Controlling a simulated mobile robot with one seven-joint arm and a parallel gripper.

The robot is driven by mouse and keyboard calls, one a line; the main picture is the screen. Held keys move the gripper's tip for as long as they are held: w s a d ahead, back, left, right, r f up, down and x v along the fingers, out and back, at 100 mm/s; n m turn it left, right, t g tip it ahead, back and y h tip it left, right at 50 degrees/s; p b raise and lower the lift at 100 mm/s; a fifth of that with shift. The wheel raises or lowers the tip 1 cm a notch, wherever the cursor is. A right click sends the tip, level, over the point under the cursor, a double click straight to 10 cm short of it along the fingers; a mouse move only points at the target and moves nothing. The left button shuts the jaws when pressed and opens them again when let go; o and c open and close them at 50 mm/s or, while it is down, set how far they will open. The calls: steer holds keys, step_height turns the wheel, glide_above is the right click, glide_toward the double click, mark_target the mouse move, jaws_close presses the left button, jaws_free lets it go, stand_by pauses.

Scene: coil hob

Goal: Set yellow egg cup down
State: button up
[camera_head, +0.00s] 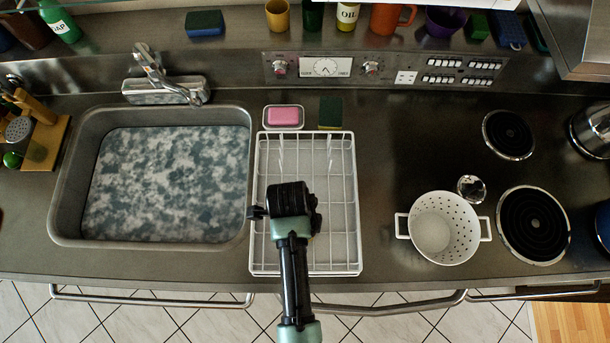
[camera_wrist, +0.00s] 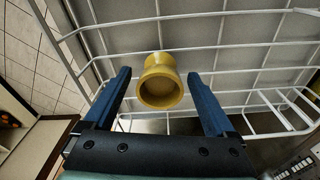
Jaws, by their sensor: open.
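The yellow egg cup (camera_wrist: 160,82) shows in the wrist view, between my fingers and against the white wires of the dish rack (camera_wrist: 95,27). Its round opening faces the camera. My gripper (camera_wrist: 158,76) is open, with one blue finger on each side of the cup and a visible gap to both. In the head view my gripper (camera_head: 290,200) is over the middle of the white dish rack (camera_head: 357,210) and hides the egg cup almost wholly. I cannot tell exactly how the cup rests on the wires.
The sink (camera_head: 65,190) is left of the rack. A pink soap (camera_head: 283,116) and a sponge (camera_head: 330,112) lie behind it. A white colander (camera_head: 443,228) and coil burners (camera_head: 533,224) are to the right. A yellow cup (camera_head: 277,15) stands on the shelf. Counter between rack and colander is clear.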

step_height(320, 180, up, 12)
steer(key=a, duration=0.1)
steer(key=w+r+n+t+y, duration=0.1)
steer(key=w+r+n+t, duration=0.45)
steer(key=w+r, duration=0.7)
steer(key=w+r+n+t, duration=0.4)
steer(key=w+r+t, duration=0.4)
steer(key=r, duration=0.7)
step_height(320, 180, up, 24)
steer(key=s+n+t, duration=0.2)
steer(key=n+t, duration=0.4)
steer(key=t, duration=0.2)
steer(key=s+d+r+n+t, duration=0.1)
steer(key=s+r+n+t, duration=0.3)
steer(key=s+r, duration=0.5)
step_height(320, 180, up, 4)
steer(key=shift+r+n+t, duration=0.2)
steer(key=shift+n+t, duration=0.15)
steer(key=shift+t, duration=0.7)
